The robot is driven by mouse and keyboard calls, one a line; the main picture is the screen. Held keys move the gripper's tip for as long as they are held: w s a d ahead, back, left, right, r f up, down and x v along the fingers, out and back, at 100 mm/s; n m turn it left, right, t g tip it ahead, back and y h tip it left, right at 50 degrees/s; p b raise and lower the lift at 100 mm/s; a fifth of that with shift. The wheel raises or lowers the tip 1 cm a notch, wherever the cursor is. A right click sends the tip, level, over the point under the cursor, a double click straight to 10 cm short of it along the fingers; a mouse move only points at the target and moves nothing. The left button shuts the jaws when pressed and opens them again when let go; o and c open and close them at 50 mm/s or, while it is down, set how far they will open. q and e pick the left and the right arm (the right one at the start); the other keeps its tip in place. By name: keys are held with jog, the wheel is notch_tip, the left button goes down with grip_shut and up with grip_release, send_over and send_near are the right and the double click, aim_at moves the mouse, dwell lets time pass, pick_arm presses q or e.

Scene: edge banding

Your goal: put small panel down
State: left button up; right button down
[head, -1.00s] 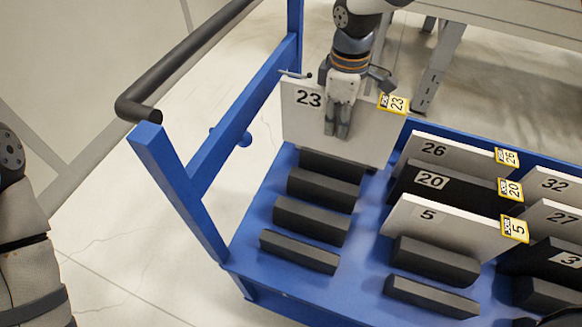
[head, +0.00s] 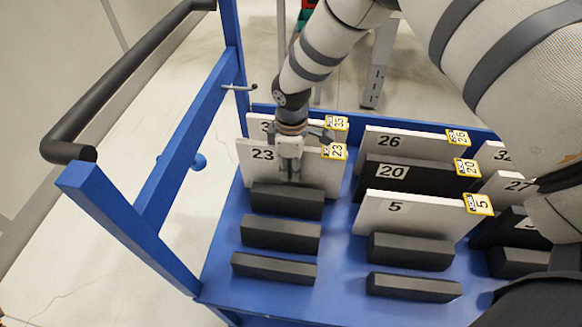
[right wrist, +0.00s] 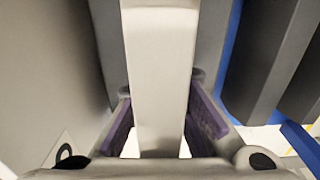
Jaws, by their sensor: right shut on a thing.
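The small white panel 23 (head: 262,168) stands upright on the left side of the blue cart in the head view, behind a dark block and in front of another white panel. Its lower edge is hidden by the block, so I cannot tell whether it touches the deck. My right gripper (head: 290,176) comes down from above and is shut on its top edge. In the right wrist view the panel (right wrist: 160,70) runs between the purple-padded fingers (right wrist: 160,125). My left gripper is not in view.
Several dark blocks (head: 280,235) line the deck in front. Panels 26 (head: 400,140), 20 (head: 425,178) and 5 (head: 410,212) stand to the right. The cart's blue frame (head: 175,165) and dark handle (head: 125,75) rise at left.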

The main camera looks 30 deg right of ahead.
jog(key=shift+f, duration=0.1)
jog(key=c, duration=1.9)
grip_release()
